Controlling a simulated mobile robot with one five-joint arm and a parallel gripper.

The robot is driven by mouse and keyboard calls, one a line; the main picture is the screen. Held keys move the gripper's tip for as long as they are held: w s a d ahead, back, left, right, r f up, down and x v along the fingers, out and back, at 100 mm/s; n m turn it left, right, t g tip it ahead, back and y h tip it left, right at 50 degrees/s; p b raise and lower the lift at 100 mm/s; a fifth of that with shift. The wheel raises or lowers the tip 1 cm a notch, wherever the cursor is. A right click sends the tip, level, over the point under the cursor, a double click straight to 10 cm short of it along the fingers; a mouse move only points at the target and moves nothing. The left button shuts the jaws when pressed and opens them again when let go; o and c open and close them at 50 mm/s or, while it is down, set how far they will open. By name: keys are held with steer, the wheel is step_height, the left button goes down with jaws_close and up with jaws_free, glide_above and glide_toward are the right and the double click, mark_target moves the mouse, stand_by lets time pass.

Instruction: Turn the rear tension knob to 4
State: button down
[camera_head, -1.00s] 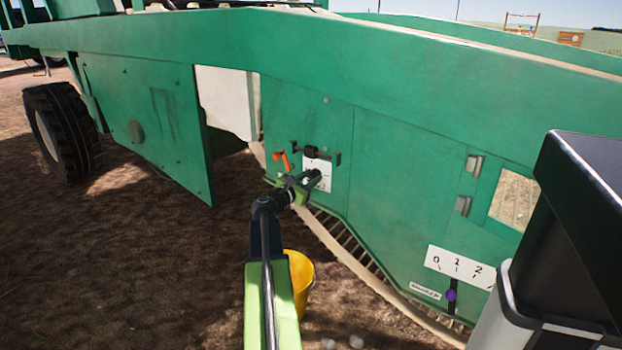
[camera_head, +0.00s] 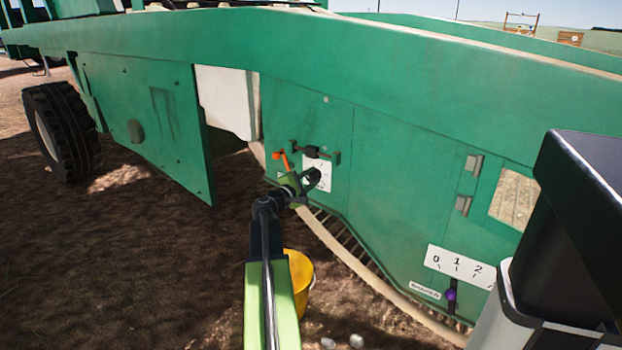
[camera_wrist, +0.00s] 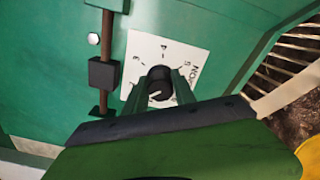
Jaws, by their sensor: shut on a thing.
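The tension knob (camera_wrist: 159,76) is dark and round, in the middle of a white dial plate (camera_wrist: 148,46) on the green machine side. The plate carries the numbers 3, 4 and 5 and more lettering at its right edge, partly hidden. A pale mark shows on the knob's near side; which number the knob points to I cannot tell. My gripper (camera_wrist: 163,88) has its two green fingers on either side of the knob, shut on it. In the head view my gripper (camera_head: 304,181) reaches the panel and covers much of the dial plate (camera_head: 322,185).
A purple knob (camera_head: 450,294) with a 0-1-2 scale (camera_head: 457,268) is lower right. A yellow bucket (camera_head: 302,283) stands on the ground behind my arm.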

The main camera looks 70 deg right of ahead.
steer(key=m, duration=0.7)
steer(key=shift+s+f, duration=0.15)
steer(key=m, duration=0.4)
steer(key=shift+f, duration=0.1)
steer(key=m, duration=0.4)
steer(key=shift+m, duration=0.3)
steer(key=m, duration=0.4)
steer(key=shift+f+m, duration=0.1)
steer(key=shift+m, duration=2.4)
steer(key=c, duration=1)
jaws_free()
steer(key=shift+w, duration=0.25)
steer(key=shift+c, duration=0.2)
